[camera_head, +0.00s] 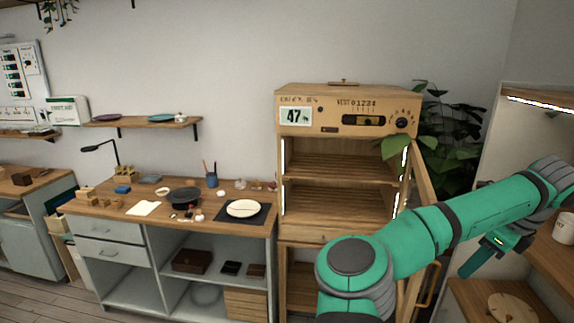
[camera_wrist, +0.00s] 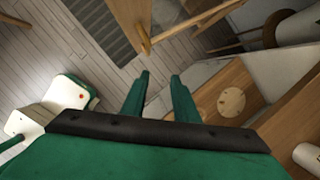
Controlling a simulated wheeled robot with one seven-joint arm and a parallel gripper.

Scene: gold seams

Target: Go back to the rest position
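My gripper (camera_wrist: 160,78) shows in the wrist view with its two green fingers apart and nothing between them. In the head view, my green arm reaches to the right, and my gripper (camera_head: 467,270) hangs below it, pointing down and left. It is in front of the shelving at the right, beside the open cabinet. The wrist view looks down over the floor and a wooden shelf. No held object shows.
A wooden cabinet (camera_head: 345,88) stands open in the middle, its door (camera_head: 422,210) swung out near my arm. A workbench (camera_head: 112,205) holds a plate (camera_head: 243,208) and small items. A right-hand shelf (camera_head: 470,300) bears a round wooden disc (camera_head: 512,307). A plant (camera_head: 450,150) stands behind.

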